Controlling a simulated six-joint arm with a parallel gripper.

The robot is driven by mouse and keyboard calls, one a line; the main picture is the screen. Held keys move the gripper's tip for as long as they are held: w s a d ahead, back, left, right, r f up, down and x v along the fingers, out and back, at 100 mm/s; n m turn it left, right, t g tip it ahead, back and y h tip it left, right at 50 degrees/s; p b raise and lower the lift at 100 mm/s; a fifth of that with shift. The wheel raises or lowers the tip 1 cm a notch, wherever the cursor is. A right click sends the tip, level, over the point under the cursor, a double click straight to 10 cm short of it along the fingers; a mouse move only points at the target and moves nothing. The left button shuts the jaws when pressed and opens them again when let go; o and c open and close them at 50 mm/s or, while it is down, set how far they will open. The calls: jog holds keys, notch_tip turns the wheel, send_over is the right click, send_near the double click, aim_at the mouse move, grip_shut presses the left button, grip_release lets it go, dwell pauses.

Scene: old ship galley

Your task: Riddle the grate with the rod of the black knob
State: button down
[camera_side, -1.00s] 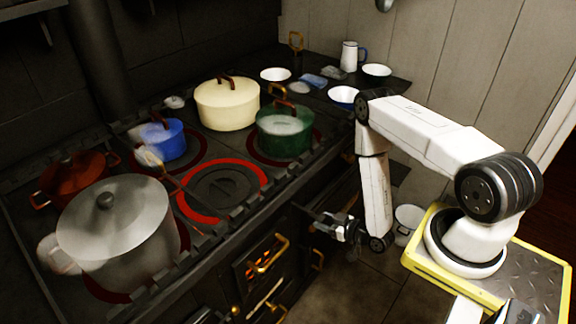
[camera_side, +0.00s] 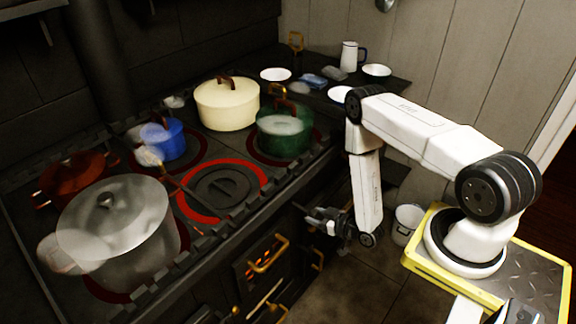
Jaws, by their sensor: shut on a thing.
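My gripper (camera_side: 320,220) is low at the front of the black stove, to the right of the barred fire door (camera_side: 256,266), where an orange glow shows. Its jaws are shut on the black knob, which is too small and dark to make out between the fingers. The rod and the grate cannot be made out from here.
On the stove top stand a grey pot (camera_side: 118,225), a cream pot (camera_side: 227,105), a green pot (camera_side: 284,135) and a blue pot (camera_side: 163,141). A white bucket (camera_side: 406,222) stands on the floor.

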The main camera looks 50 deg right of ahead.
aim_at(309, 211)
jog(key=shift+w, duration=1.7)
jog(key=shift+c, duration=0.8)
grip_release()
jog(key=shift+s, duration=0.15)
jog(key=s, duration=0.7)
jog(key=shift+w, duration=0.15)
